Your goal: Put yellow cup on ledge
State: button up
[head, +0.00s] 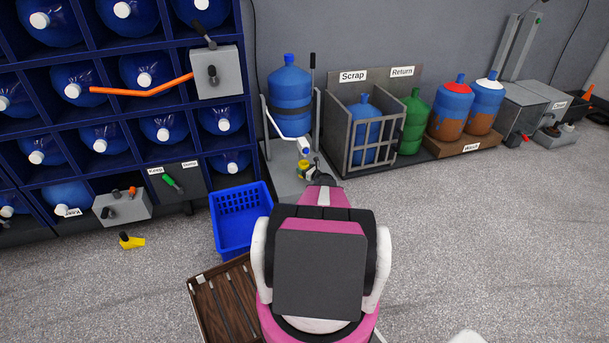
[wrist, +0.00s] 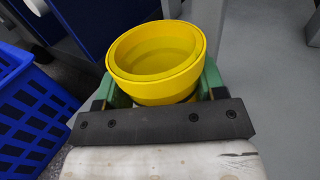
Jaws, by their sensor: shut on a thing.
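The yellow cup (wrist: 155,85) is between the green fingers of my gripper (wrist: 160,88) in the wrist view, its open mouth facing the camera. Its inside looks empty. In the head view the cup (head: 303,164) is a small yellow shape just beyond my gripper (head: 308,172), in front of the blue bottle's stand. My gripper is shut on the cup. A grey ledge-like surface (head: 284,186) lies below the bottle; I cannot tell for sure that it is the ledge. The cup appears in front of or above it, and contact is not clear.
A blue bottle (head: 290,98) hangs in the stand, with a tap (head: 304,147) below it. A blue crate (head: 240,221) and a slatted wooden pallet (head: 225,303) stand left of my arm. A caged Scrap bin (head: 352,131) is at right. Open floor lies further right.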

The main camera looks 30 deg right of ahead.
jog(key=shift+w+d+f, duration=0.35)
jog(key=shift+d+f, duration=0.2)
jog(key=shift+d, duration=0.1)
jog(key=shift+f, duration=1.9)
jog(key=shift+f, duration=0.1)
jog(key=o, duration=0.9)
jog(key=shift+o, duration=0.2)
